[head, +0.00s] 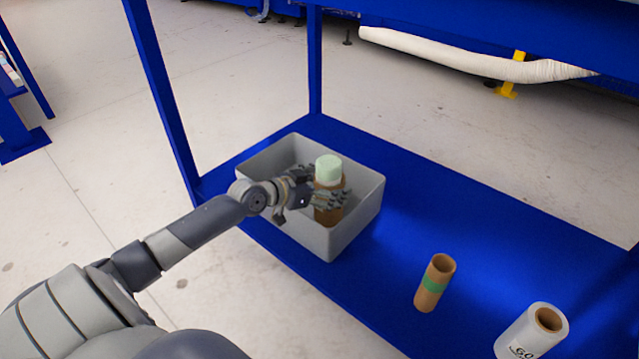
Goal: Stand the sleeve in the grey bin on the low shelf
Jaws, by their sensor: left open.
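The sleeve (322,214), a brown cardboard tube with a pale green foam plug (328,168) showing at its top, stands roughly upright inside the grey bin (362,214). The bin sits on the blue low shelf (420,200). My left gripper (326,198) reaches into the bin from the left, its fingers open on either side of the sleeve. The sleeve's base is hidden by the bin wall and the fingers, so I cannot tell whether it touches the bin floor. My right gripper is out of view.
A shorter brown tube with a green band (435,283) stands on the shelf to the right of the bin. A white roll with a brown core (533,333) stands at the lower right. Blue posts (160,90) frame the shelf. The shelf behind the tubes is clear.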

